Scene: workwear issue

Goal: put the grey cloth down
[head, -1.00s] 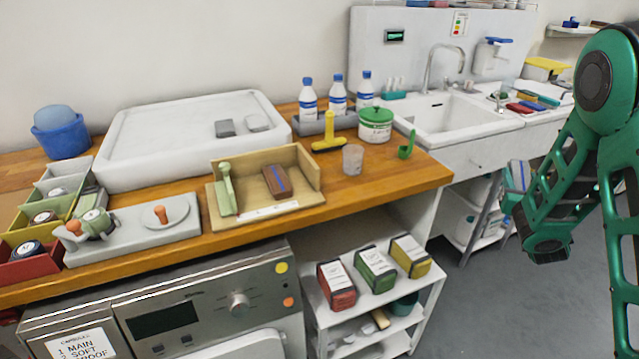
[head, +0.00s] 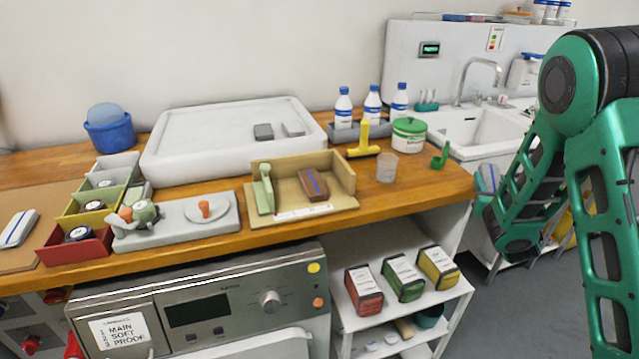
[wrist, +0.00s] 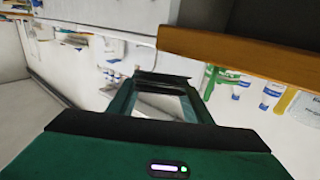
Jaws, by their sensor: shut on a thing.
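My gripper (wrist: 160,84) is shut on a pale grey folded thing (wrist: 160,104), which shows between its fingers in the wrist view. I take this for the grey cloth. In the head view a pale piece with blue stripes (head: 489,177) shows at the left edge of my arm, in front of the sink unit; it appears to be the same cloth. My arm hides most of it, and the gripper's fingers are hidden there too. The cloth is held in the air, to the right of the wooden counter.
The wooden counter (head: 420,186) holds a wooden tray (head: 345,205), a white basin (head: 165,165), a green-lidded tub (head: 408,135) and a clear cup (head: 387,168). Another pale striped folded piece (head: 18,229) lies at far left. A sink (head: 470,128) stands behind. The counter edge (wrist: 240,48) is close in the wrist view.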

